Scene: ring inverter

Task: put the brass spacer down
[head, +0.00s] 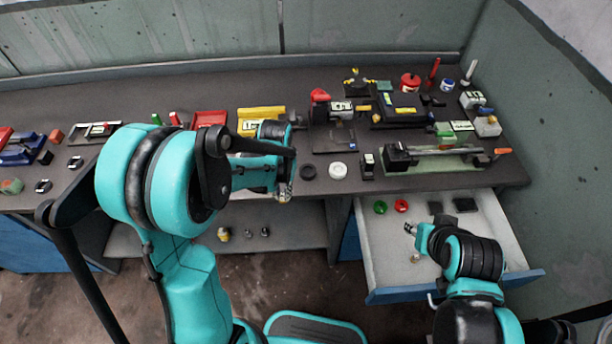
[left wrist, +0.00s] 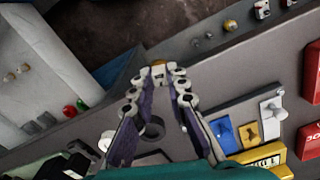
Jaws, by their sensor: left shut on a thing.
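My left gripper (head: 284,192) is in front of the bench's front edge, near the middle of the head view. In the left wrist view its fingers (left wrist: 158,80) close toward each other, with a small brass-coloured piece, the brass spacer (left wrist: 158,63), at their tips. The spacer is mostly hidden by the fingers, and I cannot make it out clearly in the head view. My right gripper (head: 411,229) is over the open drawer at the right. It is too small to tell whether its jaws are open.
The open drawer (head: 385,270) holds a green ring (head: 380,207), a red ring (head: 401,205) and dark squares. A black ring (head: 308,171) and a white ring (head: 338,170) lie near the bench's front edge. The lower shelf (head: 290,238) bears a few small parts.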

